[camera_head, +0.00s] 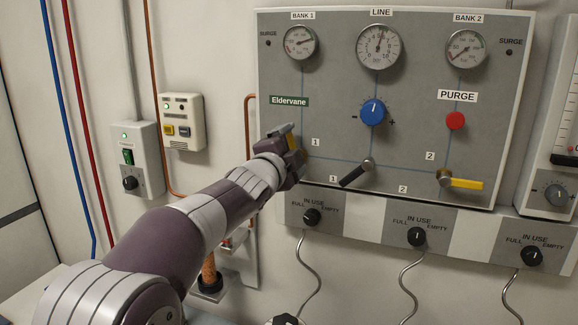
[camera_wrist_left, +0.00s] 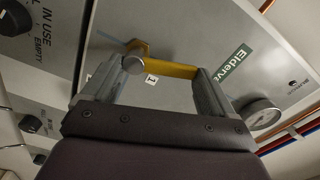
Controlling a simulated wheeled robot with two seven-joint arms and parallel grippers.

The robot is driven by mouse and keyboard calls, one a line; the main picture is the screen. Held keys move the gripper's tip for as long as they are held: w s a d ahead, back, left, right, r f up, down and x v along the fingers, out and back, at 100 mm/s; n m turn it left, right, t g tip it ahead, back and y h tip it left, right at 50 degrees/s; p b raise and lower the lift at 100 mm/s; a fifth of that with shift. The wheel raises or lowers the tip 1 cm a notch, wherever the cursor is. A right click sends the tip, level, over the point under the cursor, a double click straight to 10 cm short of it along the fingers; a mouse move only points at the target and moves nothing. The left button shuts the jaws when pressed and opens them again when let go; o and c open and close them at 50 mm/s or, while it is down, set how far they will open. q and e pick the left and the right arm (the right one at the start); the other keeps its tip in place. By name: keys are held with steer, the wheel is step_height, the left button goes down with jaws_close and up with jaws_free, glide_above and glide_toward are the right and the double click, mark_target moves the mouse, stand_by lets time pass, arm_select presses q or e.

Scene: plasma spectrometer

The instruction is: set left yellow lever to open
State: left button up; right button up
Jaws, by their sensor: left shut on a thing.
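The left yellow lever (camera_head: 292,143) is at the left edge of the grey panel, mostly hidden behind my left gripper (camera_head: 288,140) in the head view. In the left wrist view the yellow lever (camera_wrist_left: 172,68) runs from its round grey pivot (camera_wrist_left: 134,63) toward the Eldervane label. My left gripper (camera_wrist_left: 157,72) is shut on this lever, which lies between its two fingers. My right gripper is not in view.
On the panel (camera_head: 345,95) are a black lever (camera_head: 356,172), a right yellow lever (camera_head: 463,183) lying level, a blue knob (camera_head: 373,112) and a red button (camera_head: 456,120). Black selector knobs sit below. Wall boxes (camera_head: 138,158) and pipes stand left of the panel.

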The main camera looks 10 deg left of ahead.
arm_select(q)
steer(key=shift+s+d+m+b, duration=0.1)
steer(key=shift+d+m+b, duration=0.15)
steer(key=shift+m+b, duration=0.5)
steer(key=shift+d+m+b, duration=0.25)
steer(key=shift+m+b, duration=0.1)
steer(key=shift+m, duration=0.7)
steer(key=shift+f, duration=0.1)
steer(key=o, duration=1.1)
steer(key=shift+o, duration=0.9)
steer(key=shift+s+d, duration=0.1)
steer(key=shift+s, duration=0.15)
steer(key=s+a+b, duration=0.1)
steer(key=s+a, duration=0.1)
steer(key=s, duration=1)
steer(key=shift+s+a, duration=0.15)
steer(key=shift+s, duration=0.05)
